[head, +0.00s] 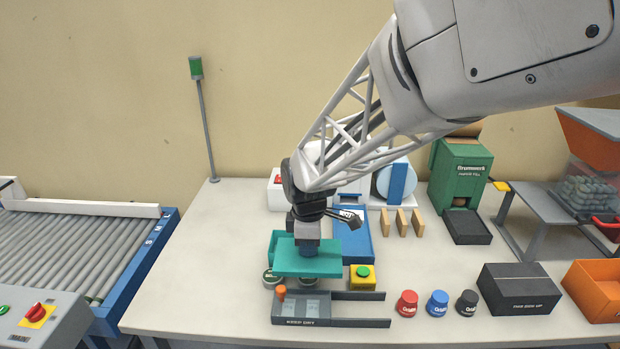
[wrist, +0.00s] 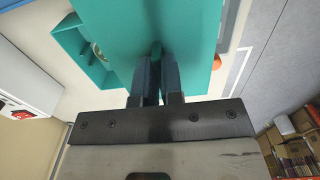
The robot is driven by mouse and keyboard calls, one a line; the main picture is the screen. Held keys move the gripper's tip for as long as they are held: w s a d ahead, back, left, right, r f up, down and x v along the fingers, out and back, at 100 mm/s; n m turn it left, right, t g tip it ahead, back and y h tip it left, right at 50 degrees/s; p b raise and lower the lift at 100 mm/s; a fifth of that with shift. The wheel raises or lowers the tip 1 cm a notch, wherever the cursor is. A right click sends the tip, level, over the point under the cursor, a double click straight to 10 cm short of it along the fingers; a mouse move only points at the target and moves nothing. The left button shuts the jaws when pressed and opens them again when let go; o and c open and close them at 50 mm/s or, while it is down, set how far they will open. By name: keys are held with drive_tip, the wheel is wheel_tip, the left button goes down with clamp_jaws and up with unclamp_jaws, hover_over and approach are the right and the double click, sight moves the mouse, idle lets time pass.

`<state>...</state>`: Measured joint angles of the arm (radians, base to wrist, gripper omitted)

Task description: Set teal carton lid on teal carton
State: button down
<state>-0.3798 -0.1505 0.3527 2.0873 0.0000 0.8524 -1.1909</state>
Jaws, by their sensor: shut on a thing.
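The teal carton lid (head: 318,267) is a flat teal plate. My gripper (head: 308,250) is shut on it, on a small raised tab at its middle, and holds it roughly level above the bench. The lid fills the top of the wrist view (wrist: 190,25), with my gripper's fingers (wrist: 157,72) on its tab. The teal carton (head: 274,243) stands just behind and left of the lid in the head view, mostly hidden by it. In the wrist view the carton (wrist: 72,42) is open, with a round tin inside, and lies left of the lid, partly overlapped by it.
A grey fixture with an orange knob (head: 281,292) and a yellow button box (head: 362,277) stand in front. Several small jars, including a red one (head: 407,304), are to the right. A blue tray (head: 353,238) lies behind. The bench's left side is clear, before the roller conveyor (head: 75,250).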

drive_tip(key=w+a+f, duration=0.1)
drive_tip(key=w+a, duration=0.3)
drive_tip(key=w, duration=0.6)
drive_tip(key=shift+w, duration=0.15)
drive_tip(key=shift+f, duration=1.75)
drive_tip(key=shift+f, duration=0.45)
drive_tip(key=c, duration=1.3)
unclamp_jaws()
drive_tip(key=shift+o, duration=0.2)
drive_tip(key=shift+r, duration=0.1)
wheel_tip(320, 180, up, 13)
